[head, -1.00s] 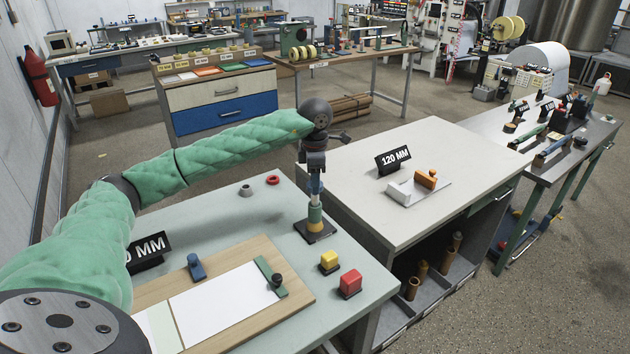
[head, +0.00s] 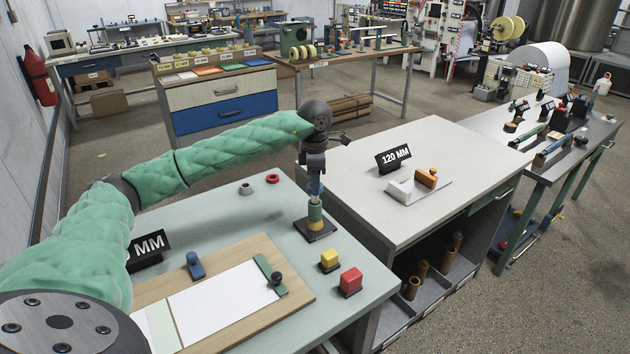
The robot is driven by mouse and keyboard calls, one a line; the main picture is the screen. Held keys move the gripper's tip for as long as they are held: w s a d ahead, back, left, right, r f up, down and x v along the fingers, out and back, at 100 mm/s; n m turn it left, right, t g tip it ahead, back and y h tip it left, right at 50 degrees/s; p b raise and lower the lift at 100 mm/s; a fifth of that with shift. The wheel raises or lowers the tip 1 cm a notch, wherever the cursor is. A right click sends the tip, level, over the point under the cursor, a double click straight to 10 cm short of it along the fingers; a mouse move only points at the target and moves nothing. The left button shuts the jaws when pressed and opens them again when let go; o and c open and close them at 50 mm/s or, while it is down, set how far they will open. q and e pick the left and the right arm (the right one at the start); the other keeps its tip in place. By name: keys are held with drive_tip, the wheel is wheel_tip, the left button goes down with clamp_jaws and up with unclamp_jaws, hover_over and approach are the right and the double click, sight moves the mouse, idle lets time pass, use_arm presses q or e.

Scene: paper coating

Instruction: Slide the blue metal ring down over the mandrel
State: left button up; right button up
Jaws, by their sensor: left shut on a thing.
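The mandrel (head: 315,202) is a pale metal post standing upright on a dark square base (head: 315,231) at the far right corner of the near bench. A green and tan sleeve sits low on the post. My left gripper (head: 314,183) points straight down over the mandrel and is shut on the blue metal ring (head: 314,188), at the post's upper end. The fingers partly hide the ring and the post's tip, so I cannot tell how far the ring is around the post. My right gripper is out of view.
A red ring (head: 272,179) and a grey ring (head: 246,189) lie on the bench left of the mandrel. Yellow (head: 329,260) and red (head: 350,282) blocks stand in front of it. A wooden board (head: 290,303) with white paper lies nearer.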

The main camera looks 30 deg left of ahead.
use_arm(q)
drive_tip(key=shift+f+b, duration=1.05)
drive_tip(key=shift+f, duration=0.4)
drive_tip(key=o, duration=1.1)
drive_tip(key=shift+c, duration=0.2)
wheel_tip(320, 180, up, 6)
drive_tip(key=shift+r+b, duration=0.1)
drive_tip(key=shift+b, duration=0.85)
drive_tip(key=shift+r, duration=0.85)
